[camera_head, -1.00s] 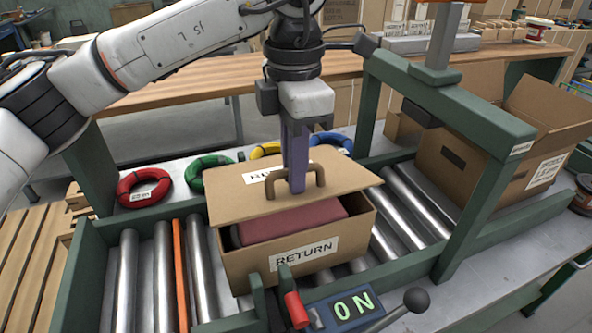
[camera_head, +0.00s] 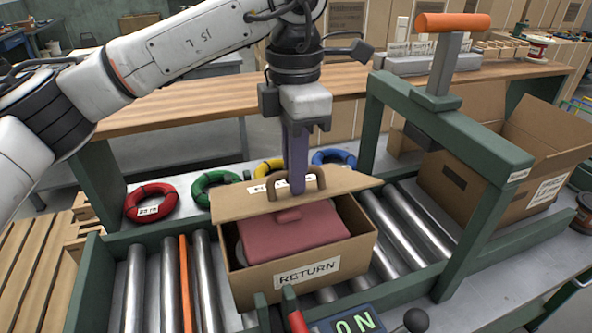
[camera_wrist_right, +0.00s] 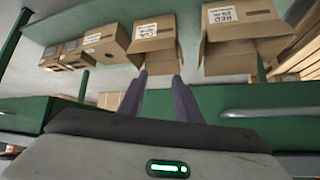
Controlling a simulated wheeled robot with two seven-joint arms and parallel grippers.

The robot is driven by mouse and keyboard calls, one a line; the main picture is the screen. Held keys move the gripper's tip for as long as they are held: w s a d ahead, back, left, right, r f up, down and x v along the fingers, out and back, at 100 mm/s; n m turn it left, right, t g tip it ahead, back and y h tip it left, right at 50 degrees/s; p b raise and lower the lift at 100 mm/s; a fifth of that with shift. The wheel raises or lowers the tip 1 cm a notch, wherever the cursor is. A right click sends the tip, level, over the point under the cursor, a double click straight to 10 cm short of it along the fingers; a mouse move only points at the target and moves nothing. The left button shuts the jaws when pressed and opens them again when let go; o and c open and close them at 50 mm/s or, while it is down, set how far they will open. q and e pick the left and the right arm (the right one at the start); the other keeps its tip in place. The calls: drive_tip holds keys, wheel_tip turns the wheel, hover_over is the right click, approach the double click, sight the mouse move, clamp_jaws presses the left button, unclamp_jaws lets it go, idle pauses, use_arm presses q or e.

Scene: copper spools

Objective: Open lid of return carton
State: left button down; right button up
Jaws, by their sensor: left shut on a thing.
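The return carton (camera_head: 247,284) stands on the roller conveyor with a RETURN label on its front. Its cardboard lid (camera_head: 237,203) is tilted up at the back, leaving the front open. A dark red, cushion-like item (camera_head: 290,232) shows inside. The lid's brown loop handle (camera_head: 320,178) is on top. My left gripper (camera_head: 297,188) is shut on the lid handle from above, its purple fingers covering part of it. My right gripper (camera_wrist_right: 160,84) shows in the right wrist view with its two purple fingers apart and nothing between them, away from the carton.
A green press frame with an orange handle (camera_head: 452,22) stands right of the carton. Beyond it is an open carton (camera_head: 480,188). Coloured rings, including a red one (camera_head: 150,203), lie behind the conveyor. Small cartons (camera_wrist_right: 155,42) line a shelf in the right wrist view.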

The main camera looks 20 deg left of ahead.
use_arm(q)
drive_tip(key=shift+w+a+r+p, duration=0.6)
drive_tip(key=shift+w+r+p, duration=0.2)
drive_tip(key=shift+r+p, duration=0.15)
drive_tip(key=shift+f, duration=0.1)
drive_tip(key=c, duration=1.4)
unclamp_jaws()
drive_tip(key=o, duration=0.6)
drive_tip(key=shift+o, duration=0.2)
drive_tip(key=shift+w+a+r+p, duration=0.15)
drive_tip(key=shift+r+p, duration=0.2)
drive_tip(key=shift+r, duration=0.3)
drive_tip(key=shift+w+r+p, duration=0.15)
drive_tip(key=shift+r+p, duration=0.15)
drive_tip(key=shift+r, duration=0.3)
drive_tip(key=shift+w+a+r, duration=0.1)
drive_tip(key=shift+w+r, duration=0.05)
drive_tip(key=shift+r, duration=0.45)
drive_tip(key=shift+w+a+r, duration=0.15)
drive_tip(key=shift+w+r, duration=0.05)
drive_tip(key=shift+r, duration=0.4)
drive_tip(key=shift+w+a+r, duration=0.1)
drive_tip(key=shift+w+r, duration=0.05)
drive_tip(key=shift+r, duration=0.45)
